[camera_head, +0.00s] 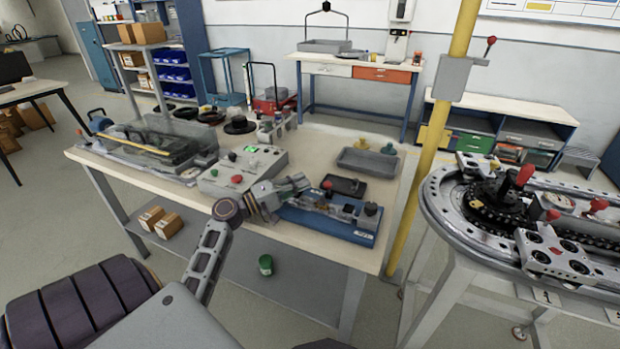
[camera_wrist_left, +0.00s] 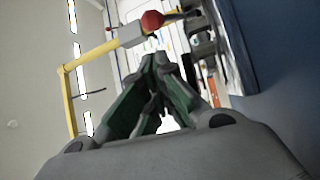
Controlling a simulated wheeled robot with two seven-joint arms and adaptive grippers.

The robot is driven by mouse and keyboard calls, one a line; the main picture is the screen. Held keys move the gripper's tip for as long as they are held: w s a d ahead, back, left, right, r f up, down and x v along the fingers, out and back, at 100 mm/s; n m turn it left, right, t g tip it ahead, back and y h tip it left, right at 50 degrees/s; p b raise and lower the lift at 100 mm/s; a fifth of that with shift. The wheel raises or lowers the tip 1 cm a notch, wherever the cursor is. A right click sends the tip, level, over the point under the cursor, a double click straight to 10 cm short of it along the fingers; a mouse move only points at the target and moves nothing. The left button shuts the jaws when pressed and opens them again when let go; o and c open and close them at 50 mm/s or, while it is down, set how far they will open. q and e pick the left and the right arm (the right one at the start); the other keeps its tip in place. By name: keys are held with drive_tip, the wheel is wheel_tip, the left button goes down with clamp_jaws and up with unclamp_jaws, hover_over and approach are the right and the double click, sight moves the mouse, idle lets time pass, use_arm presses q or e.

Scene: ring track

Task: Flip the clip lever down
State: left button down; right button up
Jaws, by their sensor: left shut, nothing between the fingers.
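My left gripper (camera_head: 301,183) is at the near side of the workbench, over the left end of a blue fixture (camera_head: 335,222). Its fingers are closed and empty; their tips also show in the left wrist view (camera_wrist_left: 156,62). A small red knob (camera_head: 327,185) sits just beyond the fingertips at the fixture. In the left wrist view a red knob (camera_wrist_left: 152,20) on a dark stem shows ahead of the tips, apart from them in the picture. I cannot tell for certain which part is the clip lever, or whether the gripper touches the fixture. My right gripper is not in view.
A grey control box (camera_head: 236,172) with buttons stands left of the gripper. A dark tray (camera_head: 344,186) and a grey tray (camera_head: 367,163) lie behind the fixture. A yellow post (camera_head: 433,130) and the ring track (camera_head: 445,215) with red-handled parts stand to the right.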

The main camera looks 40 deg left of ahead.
use_arm(q)
drive_tip(key=shift+v, duration=2.8)
drive_tip(key=shift+s, duration=0.1)
